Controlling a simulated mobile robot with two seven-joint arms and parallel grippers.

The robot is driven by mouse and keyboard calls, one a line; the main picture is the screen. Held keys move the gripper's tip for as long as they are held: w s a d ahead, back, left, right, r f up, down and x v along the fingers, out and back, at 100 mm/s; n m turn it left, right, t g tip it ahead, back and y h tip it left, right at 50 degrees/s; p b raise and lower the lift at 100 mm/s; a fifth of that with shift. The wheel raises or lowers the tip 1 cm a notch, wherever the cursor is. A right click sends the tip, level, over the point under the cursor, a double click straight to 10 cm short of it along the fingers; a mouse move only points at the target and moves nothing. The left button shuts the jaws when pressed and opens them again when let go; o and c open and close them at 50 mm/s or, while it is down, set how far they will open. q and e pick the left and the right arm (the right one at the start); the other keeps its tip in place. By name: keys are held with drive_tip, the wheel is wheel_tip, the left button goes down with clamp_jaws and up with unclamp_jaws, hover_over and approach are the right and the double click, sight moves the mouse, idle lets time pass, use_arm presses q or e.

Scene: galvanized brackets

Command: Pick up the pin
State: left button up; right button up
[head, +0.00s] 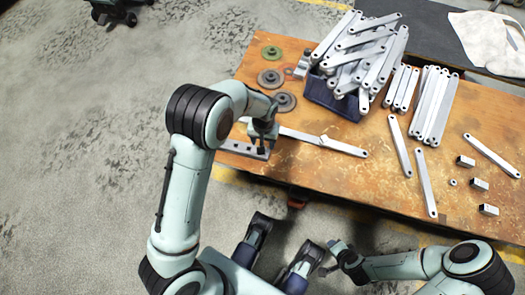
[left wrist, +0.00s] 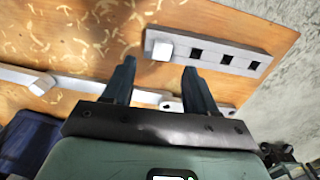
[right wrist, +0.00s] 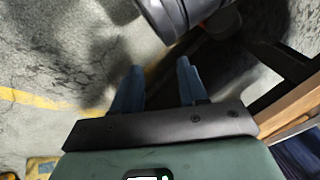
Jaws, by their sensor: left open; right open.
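A grey block (left wrist: 215,56) with square holes lies on the wooden table in the left wrist view. A pale square-topped pin (left wrist: 160,50) sits in its end hole, and the other holes look empty. The block also shows in the head view (head: 236,148), partly hidden by my left arm. My left gripper (left wrist: 158,72) is open, its fingertips close to the block and the pin, with nothing between them. My right gripper (right wrist: 152,78) is open and empty, over the floor; in the head view (head: 334,246) it is in front of the table.
Linked bars (head: 322,140) lie beside the block. A blue bin (head: 333,100) piled with metal bars (head: 360,50) stands behind, near round discs (head: 270,78). More loose bars (head: 432,105) and small metal blocks (head: 479,184) lie to the right on the table (head: 300,170).

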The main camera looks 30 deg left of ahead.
use_arm(q)
drive_tip(key=f, duration=0.1)
drive_tip(key=f+b, duration=0.1)
drive_tip(key=shift+s+f, duration=0.3)
drive_tip(key=shift+f, duration=0.05)
wheel_tip(320, 180, down, 2)
drive_tip(key=shift+f+b, duration=0.15)
drive_tip(key=shift+b, duration=0.2)
clamp_jaws()
use_arm(e)
drive_tip(key=f, duration=0.2)
drive_tip(key=s+d+f, duration=0.1)
drive_tip(key=shift+s+g, duration=0.1)
drive_tip(key=shift+g, duration=0.2)
